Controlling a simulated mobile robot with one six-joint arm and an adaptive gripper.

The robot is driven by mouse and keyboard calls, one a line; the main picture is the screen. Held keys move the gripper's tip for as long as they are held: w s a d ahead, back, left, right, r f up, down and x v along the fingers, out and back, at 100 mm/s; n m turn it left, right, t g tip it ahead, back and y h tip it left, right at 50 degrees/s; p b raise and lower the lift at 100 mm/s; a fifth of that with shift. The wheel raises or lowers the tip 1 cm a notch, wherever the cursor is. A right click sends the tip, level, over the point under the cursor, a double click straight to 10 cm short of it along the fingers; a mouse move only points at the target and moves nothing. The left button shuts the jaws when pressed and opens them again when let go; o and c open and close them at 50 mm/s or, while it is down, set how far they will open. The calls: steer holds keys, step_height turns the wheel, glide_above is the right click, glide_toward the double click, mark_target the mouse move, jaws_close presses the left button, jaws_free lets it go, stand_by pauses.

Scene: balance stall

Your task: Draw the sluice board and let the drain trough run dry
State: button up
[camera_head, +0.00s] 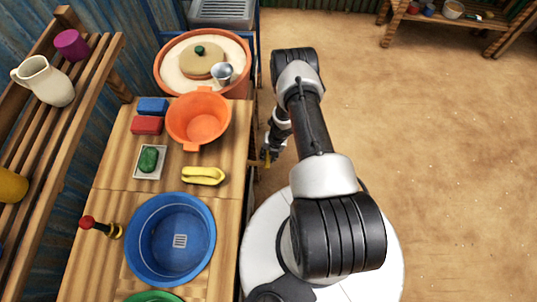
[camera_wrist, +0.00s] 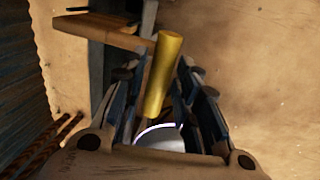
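A yellow cylindrical handle (camera_wrist: 163,75) sits at the end of a wooden bar (camera_wrist: 112,32) in the wrist view. In the head view the bar (camera_head: 256,162) sticks out from the bench's right edge. My gripper (camera_wrist: 165,85) is at the handle, with a finger on each side of it. The fingers look apart, with narrow gaps beside the handle, and I see no clear grip on it. In the head view my gripper (camera_head: 268,152) is small and partly hidden by my arm. I cannot make out the drain trough or any water.
A terracotta tub (camera_head: 169,86) stands behind. A slatted rack (camera_head: 88,82) is at left. Open sandy floor (camera_head: 430,150) lies to the right.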

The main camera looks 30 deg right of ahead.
steer(key=shift+o, duration=0.8)
step_height(320, 180, up, 12)
steer(key=s+d, duration=0.1)
steer(key=d, duration=0.1)
steer(key=shift+s, duration=0.2)
steer(key=shift+w, duration=0.1)
